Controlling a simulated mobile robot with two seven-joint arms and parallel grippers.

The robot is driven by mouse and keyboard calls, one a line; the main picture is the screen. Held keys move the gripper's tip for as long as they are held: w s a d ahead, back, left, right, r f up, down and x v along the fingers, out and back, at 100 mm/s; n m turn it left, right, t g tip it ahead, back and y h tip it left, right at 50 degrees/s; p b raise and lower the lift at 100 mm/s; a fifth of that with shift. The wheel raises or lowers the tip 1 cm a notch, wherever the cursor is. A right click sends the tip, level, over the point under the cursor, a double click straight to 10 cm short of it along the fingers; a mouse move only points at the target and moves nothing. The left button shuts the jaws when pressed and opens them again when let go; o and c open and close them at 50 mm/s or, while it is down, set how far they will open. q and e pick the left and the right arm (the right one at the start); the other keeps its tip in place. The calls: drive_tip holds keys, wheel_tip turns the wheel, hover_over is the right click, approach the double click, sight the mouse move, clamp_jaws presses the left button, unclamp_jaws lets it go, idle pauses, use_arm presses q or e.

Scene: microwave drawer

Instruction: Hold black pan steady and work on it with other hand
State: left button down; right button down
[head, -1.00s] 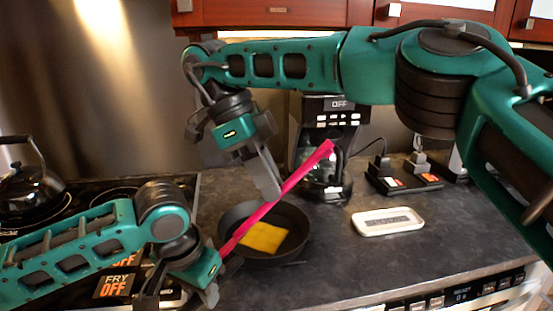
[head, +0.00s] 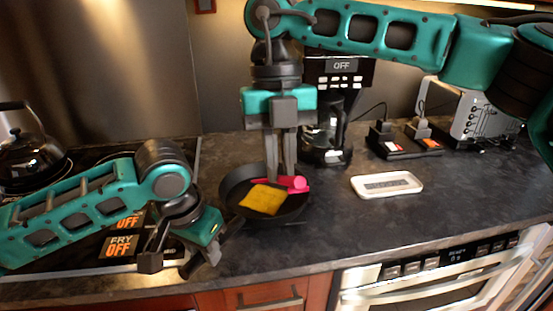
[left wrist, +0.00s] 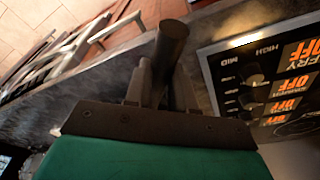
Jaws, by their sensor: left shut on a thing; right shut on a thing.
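The black pan (head: 238,187) sits at the counter's edge beside the stove, with a flat yellow square (head: 262,199) inside it. My left gripper (head: 184,258) is shut on the pan's handle at the lower left; the left wrist view shows the dark round handle (left wrist: 170,45) between its fingers. My right gripper (head: 281,172) points straight down over the pan's far side, shut on a pink tool (head: 298,184). The tool's visible pink end is beside the yellow square, and the rest of it is hidden by the fingers or foreshortened. I cannot tell whether it touches the square.
A coffee maker (head: 330,110) stands behind the pan. A white tray (head: 388,185) and a dark power strip (head: 405,140) lie to the right, with a toaster (head: 480,110) further back. A black kettle (head: 30,158) is on the stove at left. The front right counter is clear.

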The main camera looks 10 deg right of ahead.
idle(0.4)
wheel_tip(320, 180, down, 7)
idle(0.7)
drive_tip(key=shift+f, duration=0.4)
idle(0.7)
drive_tip(key=shift+w, duration=3.95)
drive_tip(key=shift+s, duration=4.45)
drive_tip(key=shift+w+f, duration=0.15)
drive_tip(key=shift+w, duration=2.85)
drive_tip(key=shift+w+f, duration=0.15)
drive_tip(key=shift+w, duration=1.1)
drive_tip(key=shift+s, duration=1.5)
